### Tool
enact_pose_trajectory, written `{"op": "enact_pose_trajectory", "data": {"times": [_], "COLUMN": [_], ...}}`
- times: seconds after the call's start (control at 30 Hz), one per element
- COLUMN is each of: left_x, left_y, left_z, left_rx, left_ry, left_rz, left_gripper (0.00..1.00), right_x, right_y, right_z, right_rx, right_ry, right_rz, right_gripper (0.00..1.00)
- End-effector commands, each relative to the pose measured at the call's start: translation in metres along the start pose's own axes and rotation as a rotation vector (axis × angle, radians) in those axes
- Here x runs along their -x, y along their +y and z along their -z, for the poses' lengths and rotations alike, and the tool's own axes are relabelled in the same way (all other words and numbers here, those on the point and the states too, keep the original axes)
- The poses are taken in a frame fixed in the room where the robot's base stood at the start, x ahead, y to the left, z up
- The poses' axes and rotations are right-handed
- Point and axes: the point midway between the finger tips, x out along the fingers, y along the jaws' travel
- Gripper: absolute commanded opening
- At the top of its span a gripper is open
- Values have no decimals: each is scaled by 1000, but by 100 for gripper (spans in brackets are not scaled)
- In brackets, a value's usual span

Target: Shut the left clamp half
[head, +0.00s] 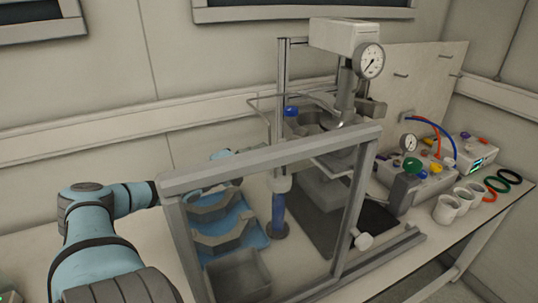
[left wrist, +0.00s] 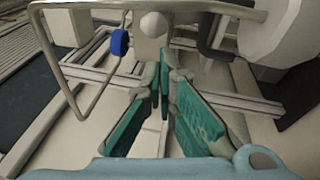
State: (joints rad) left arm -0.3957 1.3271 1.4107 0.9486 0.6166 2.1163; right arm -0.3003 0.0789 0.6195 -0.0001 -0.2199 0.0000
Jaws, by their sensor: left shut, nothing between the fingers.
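The reactor (head: 345,95) stands behind a grey frame (head: 270,160), with a pressure gauge (head: 370,61) on its head. A grey ring-like body (head: 312,121) sits below the head; I cannot tell the left clamp half apart there. Two grey, half-ring-shaped pieces (head: 222,240) lie on a blue mat (head: 255,238). My left arm comes in from the left and passes behind the frame. In the left wrist view my left gripper (left wrist: 163,78) is shut and empty, its teal-padded fingers below a white ball knob (left wrist: 153,25). My right gripper is not in view.
A bent metal tube (left wrist: 82,98) and a blue knob (left wrist: 120,42) are close to my left fingers. A grey bin (head: 238,276) stands at the front. A control box (head: 415,182), white cups (head: 447,208) and coloured rings (head: 497,184) stand to the right.

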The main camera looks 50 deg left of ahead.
Motion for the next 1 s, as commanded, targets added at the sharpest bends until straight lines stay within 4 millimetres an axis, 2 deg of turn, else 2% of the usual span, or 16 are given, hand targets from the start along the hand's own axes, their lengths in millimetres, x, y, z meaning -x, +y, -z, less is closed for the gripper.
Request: {"op": "enact_pose_trajectory", "data": {"times": [0.1,0.3,1.0], "left_x": [-13,-21,-22], "left_y": [4,5,7], "left_z": [-13,-22,-22], "left_rx": [3,1,0], "left_ry": [-2,-3,1], "left_rz": [-5,-2,-5], "left_gripper": [0,0,0], "right_x": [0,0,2], "right_y": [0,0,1], "right_z": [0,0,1], "right_rx": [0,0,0], "right_ry": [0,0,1], "right_rz": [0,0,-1], "right_gripper": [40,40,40]}}
